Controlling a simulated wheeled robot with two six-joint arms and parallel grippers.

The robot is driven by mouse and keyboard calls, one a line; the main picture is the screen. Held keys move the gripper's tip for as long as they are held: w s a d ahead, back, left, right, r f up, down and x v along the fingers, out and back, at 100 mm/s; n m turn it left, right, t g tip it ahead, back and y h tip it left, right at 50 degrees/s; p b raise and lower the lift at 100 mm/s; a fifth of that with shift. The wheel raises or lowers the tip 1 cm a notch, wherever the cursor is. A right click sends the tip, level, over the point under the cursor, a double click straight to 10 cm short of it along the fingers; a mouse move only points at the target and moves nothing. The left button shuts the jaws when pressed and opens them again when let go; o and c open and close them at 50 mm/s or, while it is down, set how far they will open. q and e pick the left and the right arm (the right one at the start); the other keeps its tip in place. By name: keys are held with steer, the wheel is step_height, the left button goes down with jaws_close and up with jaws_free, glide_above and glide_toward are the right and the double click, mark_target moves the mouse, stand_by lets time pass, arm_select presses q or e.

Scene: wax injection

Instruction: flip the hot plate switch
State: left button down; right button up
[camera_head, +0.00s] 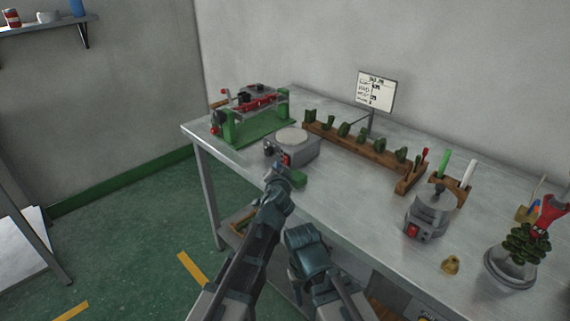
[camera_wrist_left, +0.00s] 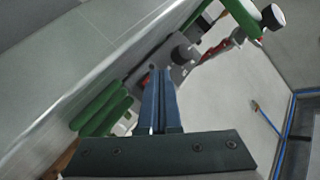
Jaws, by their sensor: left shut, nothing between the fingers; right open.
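The hot plate (camera_head: 300,150) is a grey box with a pale round top, near the table's front edge left of the middle. Its red switch (camera_head: 285,159) is on the front face. My left gripper (camera_head: 277,167) is at the front of the hot plate, close to the switch; contact cannot be told. In the left wrist view its blue fingers (camera_wrist_left: 160,95) are together with nothing between them. My right gripper (camera_head: 308,250) is low in the head view, in front of the table edge, open and apart from the hot plate; its fingertips are unclear.
A green press (camera_head: 236,128) stands left of the hot plate. A wooden rack (camera_head: 360,151) with green pieces lies behind it. A small green piece (camera_head: 299,179) lies beside my left gripper. A grey pot device (camera_head: 430,215) with a red switch and a plant (camera_head: 526,245) stand right.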

stand_by(0.4)
arm_select(q)
steer(key=shift+w+d, duration=0.3)
steer(key=shift+w+d+f, duration=0.1)
steer(key=shift+w+d, duration=0.15)
stand_by(0.7)
steer(key=shift+s+a, duration=0.1)
steer(key=shift+s+a, duration=0.45)
stand_by(0.5)
steer(key=shift+s+a+r+p, duration=0.2)
steer(key=shift+s+a+r, duration=0.05)
steer(key=shift+s+a, duration=0.65)
steer(key=shift+s+a+r+p, duration=0.15)
steer(key=shift+s+a+r, duration=0.05)
steer(key=shift+s+a, duration=0.7)
